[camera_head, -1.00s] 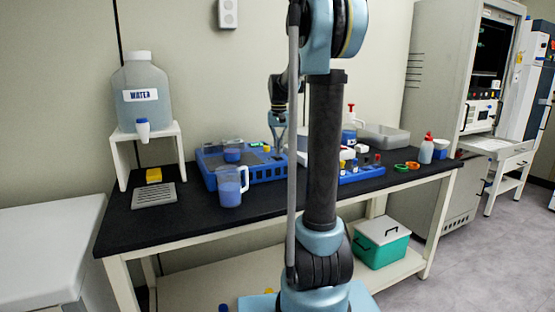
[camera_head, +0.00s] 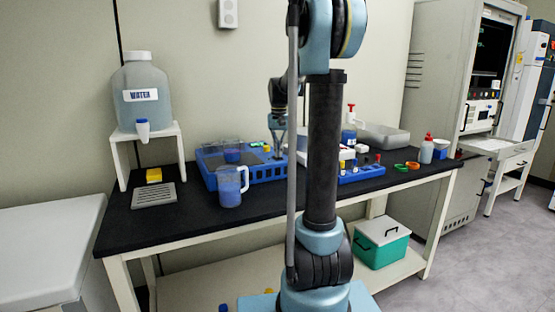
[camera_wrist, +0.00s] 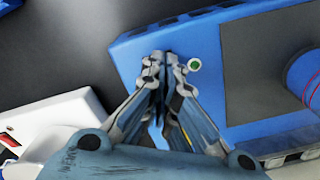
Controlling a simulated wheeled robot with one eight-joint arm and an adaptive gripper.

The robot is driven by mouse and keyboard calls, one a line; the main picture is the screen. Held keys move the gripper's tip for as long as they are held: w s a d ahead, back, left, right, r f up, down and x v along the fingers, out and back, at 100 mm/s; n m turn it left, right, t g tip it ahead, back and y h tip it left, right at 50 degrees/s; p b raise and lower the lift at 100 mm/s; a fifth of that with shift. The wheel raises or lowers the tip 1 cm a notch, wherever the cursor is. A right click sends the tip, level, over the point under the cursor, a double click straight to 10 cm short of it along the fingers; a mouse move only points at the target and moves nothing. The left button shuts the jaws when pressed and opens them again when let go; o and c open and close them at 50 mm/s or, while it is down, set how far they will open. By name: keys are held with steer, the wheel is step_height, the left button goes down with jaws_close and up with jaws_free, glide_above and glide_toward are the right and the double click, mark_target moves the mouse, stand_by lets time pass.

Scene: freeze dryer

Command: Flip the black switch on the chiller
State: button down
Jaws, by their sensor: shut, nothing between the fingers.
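A blue unit (camera_head: 266,174) with slotted sides sits on the black bench top and could be the chiller. In the wrist view its blue top (camera_wrist: 190,40) has a dark grey panel (camera_wrist: 265,60) and a small round green button (camera_wrist: 194,64). My gripper (camera_wrist: 166,58) is shut and empty, with its fingertips over the blue top, just left of the green button. I cannot tell whether they touch it. In the head view my gripper (camera_head: 278,153) is at the blue unit's right end. I cannot make out a black switch; the fingers hide part of the top.
A blue-filled jug (camera_head: 229,188) stands in front of the blue unit. A white device (camera_wrist: 45,130) with a red mark lies left of my gripper in the wrist view. A water tank (camera_head: 140,85) on a white stand is at the left. Bottles and a blue rack (camera_head: 362,172) are to the right.

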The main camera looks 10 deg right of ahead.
steer(key=shift+f, duration=0.4)
stand_by(0.3)
steer(key=shift+r, duration=3.5)
